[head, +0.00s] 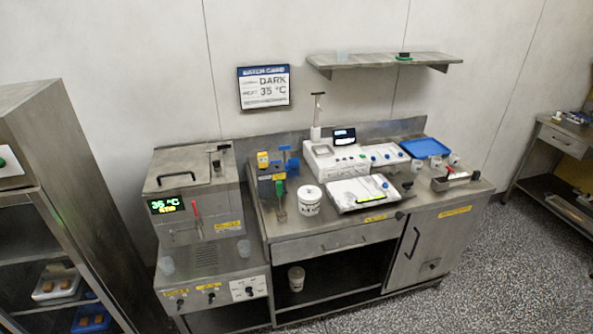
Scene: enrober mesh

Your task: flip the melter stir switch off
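The melter (195,190) is a steel box with a lidded top at the left end of the bench. Neither gripper is in view.
A red-handled tool (196,213) stands at the melter's front. The bench holds a white tub (309,200), a white machine (335,158) and a blue tray (425,147). A steel rack (62,200) stands left; speckled floor is clear at right.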

